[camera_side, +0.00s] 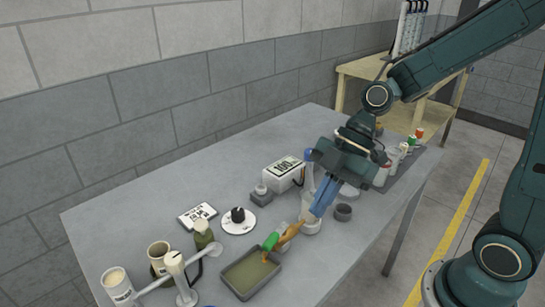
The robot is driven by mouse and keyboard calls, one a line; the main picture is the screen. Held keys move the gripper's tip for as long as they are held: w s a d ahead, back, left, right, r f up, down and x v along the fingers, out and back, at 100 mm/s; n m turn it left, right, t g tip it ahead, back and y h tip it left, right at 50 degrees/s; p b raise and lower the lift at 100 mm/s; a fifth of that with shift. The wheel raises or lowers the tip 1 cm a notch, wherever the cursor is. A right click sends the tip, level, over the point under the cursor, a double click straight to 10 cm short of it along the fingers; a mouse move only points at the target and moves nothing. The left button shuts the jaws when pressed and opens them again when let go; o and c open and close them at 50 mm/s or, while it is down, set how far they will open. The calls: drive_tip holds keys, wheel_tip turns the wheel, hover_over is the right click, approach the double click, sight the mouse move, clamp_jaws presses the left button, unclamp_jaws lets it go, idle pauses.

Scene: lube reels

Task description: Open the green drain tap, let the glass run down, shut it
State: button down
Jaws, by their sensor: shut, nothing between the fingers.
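The green drain tap (270,242) is at the right rear edge of a shallow grey tray (229,287) holding olive-coloured liquid. My gripper (287,236) reaches down from the upper right, with blue fingers and orange-brown tips. It is shut and empty, its tips close beside the tap on the right. Whether they touch the tap cannot be told. A clear upright tube with a blue top (309,155) stands behind the fingers and is partly hidden by them; it may be the glass. Its liquid level cannot be made out. A small orange spot shows by the tap's lower end.
A dark knob on a white disc (238,217), a printed card (197,215), and a mug (159,255) are to the left. A dark cup (343,212) is right of the fingers. Several bottles (404,150) line the far right end.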

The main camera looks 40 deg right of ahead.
drive_tip(key=shift+s+d+r, duration=0.1)
drive_tip(key=shift+s+r, duration=0.15)
drive_tip(key=shift+r, duration=0.1)
idle(0.3)
drive_tip(key=s+d+r+m+t+h, duration=0.4)
drive_tip(key=s+d+r+m, duration=0.5)
drive_tip(key=m, duration=0.7)
drive_tip(key=shift+s+d+t+h, duration=0.3)
drive_tip(key=shift+s+d+h, duration=0.25)
drive_tip(key=shift+d+h, duration=0.6)
drive_tip(key=shift+w+a+f+h, duration=0.1)
drive_tip(key=shift+a+h, duration=0.15)
drive_tip(key=shift+a, duration=0.05)
